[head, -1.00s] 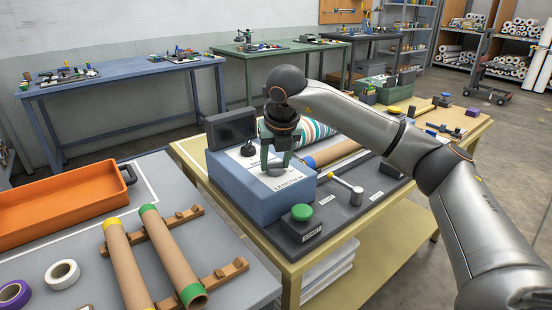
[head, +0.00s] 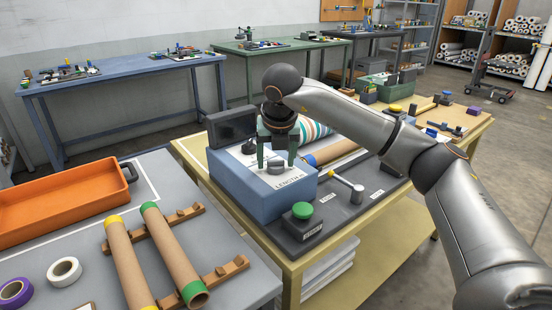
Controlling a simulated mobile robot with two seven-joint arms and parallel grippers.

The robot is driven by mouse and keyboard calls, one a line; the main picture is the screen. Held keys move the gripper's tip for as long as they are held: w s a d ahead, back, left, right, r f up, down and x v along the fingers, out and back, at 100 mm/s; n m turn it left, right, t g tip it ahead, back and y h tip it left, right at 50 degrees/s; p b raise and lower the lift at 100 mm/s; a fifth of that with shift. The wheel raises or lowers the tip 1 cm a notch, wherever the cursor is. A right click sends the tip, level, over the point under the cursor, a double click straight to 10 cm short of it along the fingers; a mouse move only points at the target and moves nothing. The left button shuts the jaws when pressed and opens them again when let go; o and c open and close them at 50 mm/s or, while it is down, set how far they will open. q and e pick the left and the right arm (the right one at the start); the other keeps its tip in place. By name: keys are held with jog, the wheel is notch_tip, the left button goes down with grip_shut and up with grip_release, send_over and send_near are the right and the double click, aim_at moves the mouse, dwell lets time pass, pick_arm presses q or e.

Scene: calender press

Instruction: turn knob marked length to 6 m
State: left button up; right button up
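The knob marked LENGTH (head: 275,167) is a dark grey knob on the sloped white top of a blue control box (head: 243,196). The LENGTH label is on the panel's front edge, and the scale marks around the knob are too small to read. My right gripper (head: 277,163) is above the box, pointing down, with its green fingers apart on either side of the knob. I see a gap between the fingers and the knob. Another dark knob (head: 248,149) sits further back on the panel. My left gripper is not in view.
A dark screen (head: 232,127) stands behind the panel. To the right are a green button (head: 302,211) on a dark box and a lever (head: 347,186). An orange tray (head: 62,205) and cardboard tubes (head: 172,253) lie on the left table.

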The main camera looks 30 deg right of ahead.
jog(key=shift+o, duration=0.4)
jog(key=shift+r, duration=0.1)
jog(key=p+v, duration=0.1)
jog(key=v, duration=1.1)
jog(key=shift+r, duration=0.15)
jog(key=shift+s, duration=0.1)
